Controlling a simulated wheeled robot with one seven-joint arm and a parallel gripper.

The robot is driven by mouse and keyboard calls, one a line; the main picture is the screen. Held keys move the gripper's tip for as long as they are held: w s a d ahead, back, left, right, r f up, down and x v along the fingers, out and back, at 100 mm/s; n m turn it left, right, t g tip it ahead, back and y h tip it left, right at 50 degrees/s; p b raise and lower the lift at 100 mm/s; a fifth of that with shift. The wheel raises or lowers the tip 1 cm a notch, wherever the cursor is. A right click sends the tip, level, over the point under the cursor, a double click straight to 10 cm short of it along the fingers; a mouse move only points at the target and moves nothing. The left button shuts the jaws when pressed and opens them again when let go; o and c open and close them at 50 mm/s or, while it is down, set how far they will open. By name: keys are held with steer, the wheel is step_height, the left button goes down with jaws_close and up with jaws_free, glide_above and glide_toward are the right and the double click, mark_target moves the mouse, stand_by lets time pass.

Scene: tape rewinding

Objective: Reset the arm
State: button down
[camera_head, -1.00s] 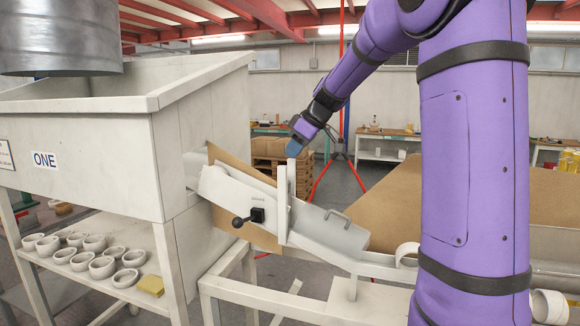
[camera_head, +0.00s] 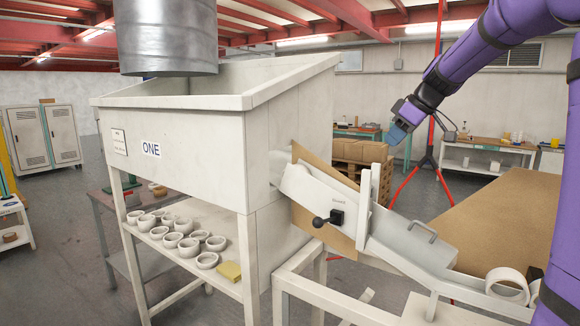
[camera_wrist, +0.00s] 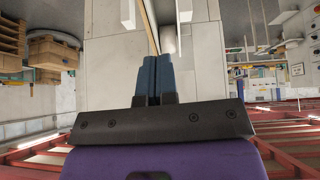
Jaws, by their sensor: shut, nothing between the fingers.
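My gripper (camera_head: 397,134) is at the end of my purple arm, raised in the air above and to the right of the white chute, in the head view. Its blue fingers (camera_wrist: 154,80) show in the wrist view, pressed together with nothing between them. The white chute (camera_head: 330,190) slopes down to the right from the side of the white hopper marked ONE (camera_head: 215,150). A black knob lever (camera_head: 328,218) sits on the chute's side. My gripper touches nothing that I can see.
A white tape roll (camera_head: 507,284) stands at the chute's low end. Several rolls (camera_head: 187,246) and a yellow block (camera_head: 229,271) lie on the shelf under the hopper. A brown board surface (camera_head: 510,215) is at the right. A metal cylinder (camera_head: 167,38) is above the hopper.

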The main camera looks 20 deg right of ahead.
steer(key=s+a+f+m+g+h, duration=0.1)
steer(key=s+a+f+m, duration=0.15)
steer(key=s+a, duration=0.7)
steer(key=s+a+f+m+h, duration=0.1)
steer(key=s+a+m+h, duration=0.15)
steer(key=s+a, duration=0.65)
steer(key=s+f+m, duration=0.1)
steer(key=s+f, duration=0.1)
steer(key=s, duration=0.3)
steer(key=s+d+f+m, duration=0.1)
steer(key=s+f, duration=0.1)
steer(key=s, duration=0.4)
steer(key=shift+s+d+f+m+t, duration=0.25)
steer(key=shift+s+f+m+t, duration=0.05)
steer(key=shift+f+m+t, duration=0.1)
steer(key=shift+d, duration=0.1)
